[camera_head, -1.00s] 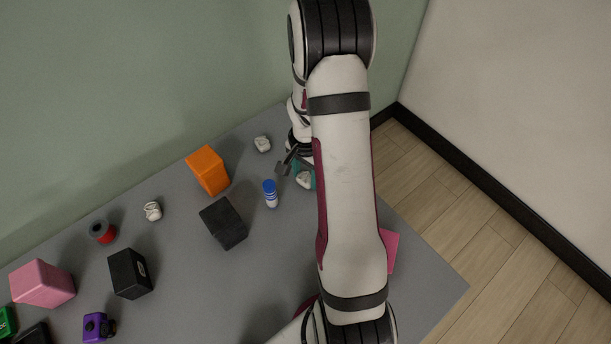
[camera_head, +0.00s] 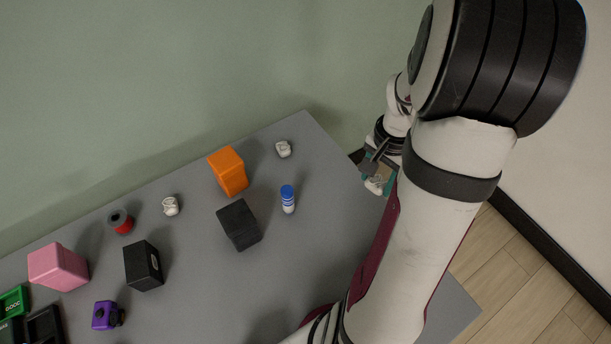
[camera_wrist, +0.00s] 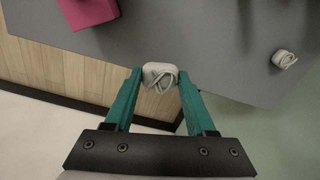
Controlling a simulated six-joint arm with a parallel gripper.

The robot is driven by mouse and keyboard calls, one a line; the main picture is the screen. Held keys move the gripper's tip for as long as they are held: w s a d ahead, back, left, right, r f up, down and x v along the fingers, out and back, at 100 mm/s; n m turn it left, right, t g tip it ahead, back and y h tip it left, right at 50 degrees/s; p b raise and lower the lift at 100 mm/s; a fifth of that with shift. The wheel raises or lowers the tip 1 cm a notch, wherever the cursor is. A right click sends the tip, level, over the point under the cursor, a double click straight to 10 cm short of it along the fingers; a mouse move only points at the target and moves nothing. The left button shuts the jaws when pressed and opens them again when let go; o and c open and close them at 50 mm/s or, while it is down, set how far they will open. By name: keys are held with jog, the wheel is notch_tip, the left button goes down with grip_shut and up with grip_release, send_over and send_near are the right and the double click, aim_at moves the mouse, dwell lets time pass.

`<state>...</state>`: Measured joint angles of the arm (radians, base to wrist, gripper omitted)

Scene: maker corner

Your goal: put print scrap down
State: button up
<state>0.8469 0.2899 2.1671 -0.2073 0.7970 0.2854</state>
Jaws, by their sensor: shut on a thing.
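A small off-white print scrap (camera_wrist: 160,76) with line markings sits between the teal fingertips of my gripper (camera_wrist: 160,83) in the wrist view. My gripper is shut on it. In the head view my gripper (camera_head: 380,172) and the held scrap (camera_head: 374,186) appear at the table's right-hand back edge, partly hidden by my arm. In the wrist view the scrap overlaps the table edge, with floor beyond; its height is hard to tell. Two similar white scraps lie on the grey table (camera_head: 325,235): one near the back corner (camera_head: 283,149), one further left (camera_head: 171,205).
An orange block (camera_head: 228,172), black block (camera_head: 239,225), blue-and-white bottle (camera_head: 288,198), another black box (camera_head: 143,266), pink block (camera_head: 58,267), red-and-black spool (camera_head: 121,222) and purple object (camera_head: 107,315) stand on the table. A magenta item (camera_wrist: 88,10) shows in the wrist view.

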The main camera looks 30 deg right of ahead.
jog(key=w+a+r+n, duration=0.3)
jog(key=w+a+n, duration=0.4)
jog(key=a, duration=0.6)
jog(key=w+a+r+n, duration=0.2)
jog(key=w+a+n, duration=0.3)
jog(key=w+a, duration=0.6)
jog(key=n, duration=0.3)
send_over(136, 261)
notch_tip(136, 261, down, 5)
jog(key=shift+r, duration=0.1)
jog(key=shift+f, duration=2)
